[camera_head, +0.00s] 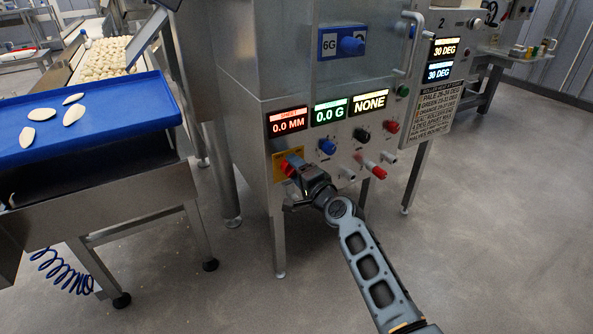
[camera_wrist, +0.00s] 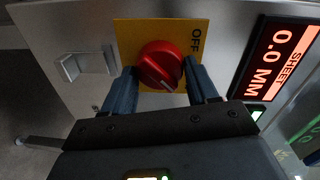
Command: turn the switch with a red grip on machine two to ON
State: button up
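The red-grip switch (camera_wrist: 160,62) sits on a yellow plate (camera_wrist: 128,32) on a steel machine front. The word OFF is printed at the plate's upper right in the wrist view; no ON label is visible. The white mark on the grip faces the lower edge of that view. In the head view the red grip (camera_head: 287,168) shows at the panel's left end, partly behind my gripper (camera_head: 292,180). My gripper (camera_wrist: 161,82) has its two fingers apart, one on each side of the red grip. I cannot tell whether either finger touches it.
Displays reading 0.0 MM (camera_head: 288,122), 0.0 G (camera_head: 330,112) and NONE (camera_head: 369,103) sit above the switch. A blue knob (camera_head: 327,146), black knob (camera_head: 361,135) and red button (camera_head: 392,126) are to the right. A blue tray (camera_head: 95,120) stands left. A grey bracket (camera_wrist: 86,65) is beside the plate.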

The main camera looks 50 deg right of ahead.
jog(key=o, duration=0.4)
jog(key=shift+s, duration=0.1)
jog(key=p+v, duration=0.1)
jog(key=v, duration=0.6)
jog(key=shift+s+a, duration=0.15)
jog(key=shift+s, duration=0.15)
